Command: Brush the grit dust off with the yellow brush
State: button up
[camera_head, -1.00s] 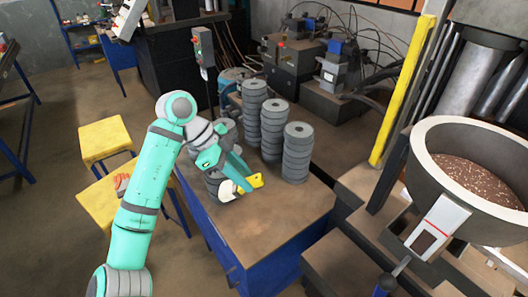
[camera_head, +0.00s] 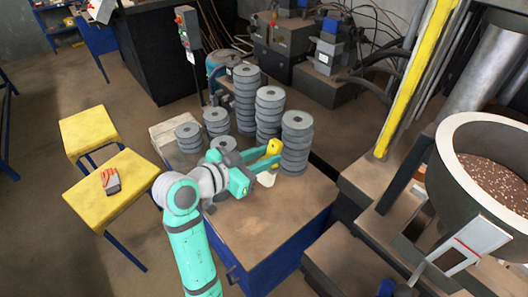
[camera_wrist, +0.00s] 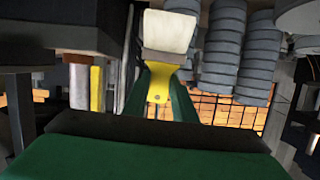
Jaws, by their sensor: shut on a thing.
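My gripper (camera_head: 268,157) is shut on the yellow brush (camera_head: 274,146), above the brown tabletop and close to the front right disc stack. In the wrist view, the brush's yellow handle (camera_wrist: 158,80) lies between my green fingers, with its pale bristles (camera_wrist: 168,32) pointing away. The bristles hang low over the table (camera_head: 265,222); I cannot tell whether they touch it. Tall grey flap disc stacks (camera_head: 297,135) stand behind the brush, and several shorter stacks (camera_head: 189,136) stand to the left. The tabletop looks brown and dusty; separate grit is too small to tell.
Two yellow stools (camera_head: 88,130) stand left of the table, the nearer bearing a red and grey object (camera_head: 110,181). A large grey bowl of brown grains (camera_head: 490,180) and a yellow post (camera_head: 412,85) stand at right. The table's front part is clear.

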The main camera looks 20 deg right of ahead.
jog(key=shift+f, duration=2.55)
jog(key=shift+d, duration=0.1)
